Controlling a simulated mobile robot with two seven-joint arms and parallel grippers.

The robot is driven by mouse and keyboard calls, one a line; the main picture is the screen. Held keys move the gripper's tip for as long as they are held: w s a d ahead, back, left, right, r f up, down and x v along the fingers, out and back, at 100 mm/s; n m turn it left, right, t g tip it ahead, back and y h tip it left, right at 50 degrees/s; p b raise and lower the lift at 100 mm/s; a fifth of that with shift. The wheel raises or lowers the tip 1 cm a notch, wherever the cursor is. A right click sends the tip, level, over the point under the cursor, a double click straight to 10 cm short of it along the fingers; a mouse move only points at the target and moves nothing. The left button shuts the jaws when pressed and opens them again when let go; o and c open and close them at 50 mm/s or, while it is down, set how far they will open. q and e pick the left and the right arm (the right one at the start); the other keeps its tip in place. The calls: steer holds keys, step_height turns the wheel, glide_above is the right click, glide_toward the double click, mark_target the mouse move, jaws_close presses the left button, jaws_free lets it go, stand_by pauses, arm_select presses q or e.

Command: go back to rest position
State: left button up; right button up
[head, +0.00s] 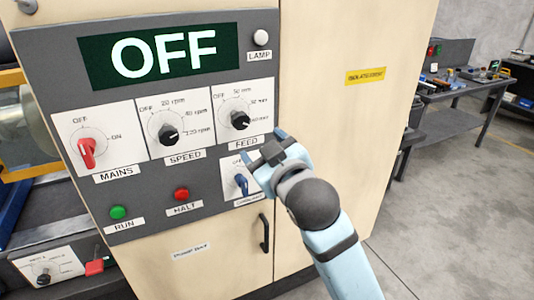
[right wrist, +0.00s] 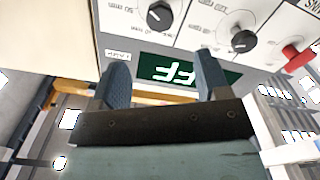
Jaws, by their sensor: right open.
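My right gripper (head: 264,147) is in front of the lower right of the grey control panel (head: 150,195), just below the FEED label. Its two blue fingers are apart and nothing shows between them. In the right wrist view the open fingers (right wrist: 163,78) frame part of the green display, seen upside down. I cannot tell whether a finger touches the panel. The display (head: 160,55) reads OFF. My left gripper is not in view.
The panel carries a red MAINS switch (head: 87,152), a SPEED knob (head: 168,135), a FEED knob (head: 239,120), a green RUN button (head: 118,212) and a red HALT button (head: 181,194). A black door handle (head: 264,232) is below. A workbench (head: 455,95) stands right, beyond open floor (head: 440,220).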

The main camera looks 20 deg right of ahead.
steer(key=shift+s, duration=0.5)
steer(key=s+a+f+g+y+p, duration=0.1)
steer(key=s+f+g+p, duration=0.1)
steer(key=f, duration=0.9)
steer(key=s+f+g+y+p, duration=0.1)
steer(key=s+f+g+p, duration=0.15)
steer(key=f, duration=0.85)
steer(key=s+f+m+g+p, duration=0.2)
steer(key=s+f, duration=1.3)
steer(key=f, duration=0.1)
steer(key=shift+s+d+f+y, duration=0.25)
steer(key=shift+d+f+y, duration=0.05)
steer(key=shift+d, duration=0.1)
steer(key=shift+g, duration=0.25)
